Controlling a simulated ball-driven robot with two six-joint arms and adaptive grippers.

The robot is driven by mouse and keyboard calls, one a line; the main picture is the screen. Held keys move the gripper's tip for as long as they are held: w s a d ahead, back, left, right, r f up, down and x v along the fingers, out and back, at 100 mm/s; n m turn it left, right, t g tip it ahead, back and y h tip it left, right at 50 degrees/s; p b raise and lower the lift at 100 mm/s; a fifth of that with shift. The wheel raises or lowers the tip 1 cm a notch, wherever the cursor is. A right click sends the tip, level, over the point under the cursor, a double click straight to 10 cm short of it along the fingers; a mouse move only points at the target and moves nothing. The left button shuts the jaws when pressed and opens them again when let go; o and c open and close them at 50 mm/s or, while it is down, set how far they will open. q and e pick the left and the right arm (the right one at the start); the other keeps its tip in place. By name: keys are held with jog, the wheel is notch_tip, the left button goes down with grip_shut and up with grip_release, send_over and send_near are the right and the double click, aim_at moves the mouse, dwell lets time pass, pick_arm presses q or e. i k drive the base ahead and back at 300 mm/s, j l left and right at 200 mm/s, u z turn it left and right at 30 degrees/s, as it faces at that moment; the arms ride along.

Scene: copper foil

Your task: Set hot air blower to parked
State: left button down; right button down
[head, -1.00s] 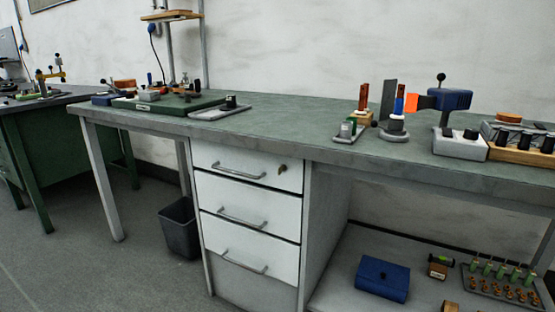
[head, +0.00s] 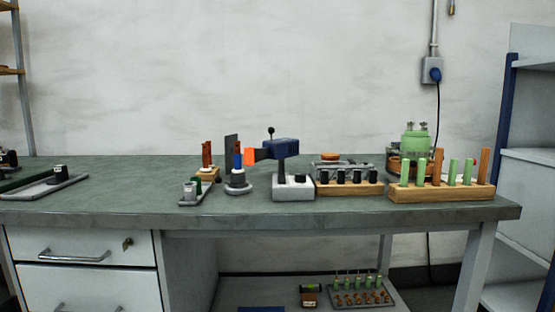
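The hot air blower (head: 281,149) stands on the grey-green workbench (head: 340,211), right of the middle of the bench. It has a dark blue body with an orange nozzle (head: 251,155) pointing left and a black-knobbed lever (head: 271,131) on top. It sits on a light grey base (head: 293,189) with a black knob (head: 300,178). The nozzle is close to a dark upright plate (head: 231,149) and a blue-collared piece on a round grey stand (head: 238,182). Neither of my grippers shows in the head view.
Right of the blower are a wooden block with black knobs (head: 349,188) and a wooden rack with green and brown handles (head: 440,193). A small tray (head: 197,194) lies to the left. Drawers (head: 80,247) are below left; blue-framed shelves (head: 525,160) stand right. Bare bench top lies around (head: 130,185).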

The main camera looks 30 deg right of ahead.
aim_at(280, 148)
jog(key=z, duration=0.8)
jog(key=i+l+z, duration=0.15)
jog(key=i, duration=0.15)
jog(key=i+l+z, duration=0.15)
jog(key=i, duration=0.15)
